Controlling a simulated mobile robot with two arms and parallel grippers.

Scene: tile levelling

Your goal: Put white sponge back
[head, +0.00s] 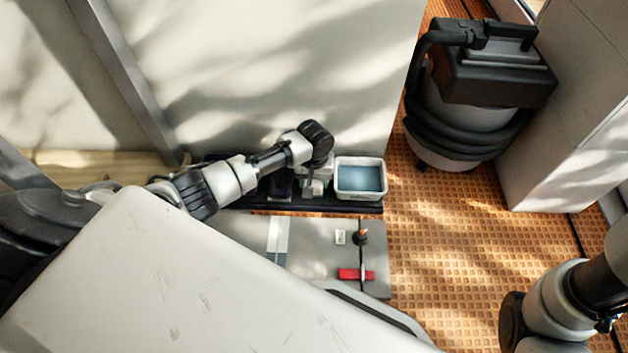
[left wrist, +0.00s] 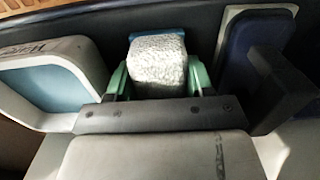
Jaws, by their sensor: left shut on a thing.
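The white sponge (left wrist: 157,62), with a rough, fleecy face and a bluish far edge, is between the green fingers of my left gripper (left wrist: 157,80) in the left wrist view. The fingers are shut on it. In the head view my left gripper (head: 316,187) points down over the black tray (head: 345,207), just left of a white tub (head: 360,194). The gripper and wrist mostly hide the sponge there. I cannot tell whether the sponge touches the tray. My right arm comes in at the lower right, but its gripper does not show.
The tub holds blue water, and it stands close on one side of the sponge. A dark blue and grey item (left wrist: 240,55) is close on the other. Grey tiles (head: 305,245) with a red clip (head: 356,274) lie in front. A vacuum cleaner (head: 470,90) stands behind right.

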